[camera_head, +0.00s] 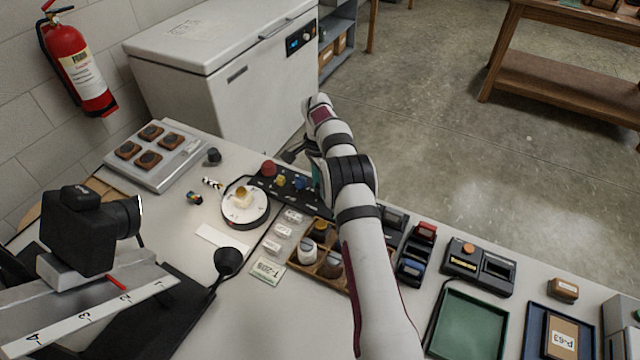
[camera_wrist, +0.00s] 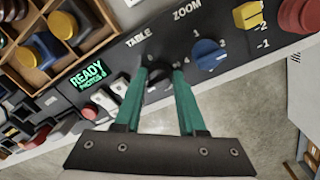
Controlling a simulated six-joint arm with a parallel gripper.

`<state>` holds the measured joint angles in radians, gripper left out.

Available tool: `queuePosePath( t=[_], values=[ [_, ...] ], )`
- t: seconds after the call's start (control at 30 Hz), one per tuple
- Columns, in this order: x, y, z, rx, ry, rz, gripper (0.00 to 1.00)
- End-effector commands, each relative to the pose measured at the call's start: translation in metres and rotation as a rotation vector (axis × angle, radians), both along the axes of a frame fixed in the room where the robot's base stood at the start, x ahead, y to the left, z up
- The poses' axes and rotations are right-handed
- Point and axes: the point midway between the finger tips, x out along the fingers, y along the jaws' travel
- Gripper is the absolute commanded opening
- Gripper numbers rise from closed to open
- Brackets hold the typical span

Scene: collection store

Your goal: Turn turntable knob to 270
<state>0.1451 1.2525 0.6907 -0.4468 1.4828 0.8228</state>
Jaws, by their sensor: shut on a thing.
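The turntable (camera_head: 243,206) is a white disc with a black rim and a small tan object on it. The black control panel (camera_head: 262,183) lies beside it; in the wrist view the panel (camera_wrist: 112,55) shows the labels TABLE and ZOOM. My gripper (camera_wrist: 161,70) has its teal fingers on either side of the dark TABLE knob (camera_wrist: 157,76), shut on it. The fingers hide part of the knob, and its pointer cannot be read. In the head view my arm hides most of the gripper and that end of the panel.
A blue ZOOM knob (camera_wrist: 208,54) sits close to the right finger, with a yellow knob (camera_wrist: 249,15) and red button (camera_wrist: 299,14) beyond. A lit READY display (camera_wrist: 88,75) is to the left. A wooden tray with jars (camera_head: 304,265) and a camera (camera_head: 80,230) stand nearby.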

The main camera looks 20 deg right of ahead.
Motion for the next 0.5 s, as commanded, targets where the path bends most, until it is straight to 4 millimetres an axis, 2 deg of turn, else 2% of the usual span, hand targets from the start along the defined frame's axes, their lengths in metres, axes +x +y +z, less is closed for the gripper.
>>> queuePosePath(
  t=[0.03, 0.07, 0.2, 0.5],
  values=[
    [0.0001, 0.0007, -0.0018, 0.000, 0.000, 0.003, 0.00],
    [0.0001, 0.0007, -0.0018, 0.000, 0.000, 0.004, 0.43],
    [0.0002, 0.0003, -0.0012, -0.001, 0.000, 0.003, 0.69],
    [0.0003, 0.0001, 0.0009, -0.001, -0.001, 0.002, 0.69]
  ],
)
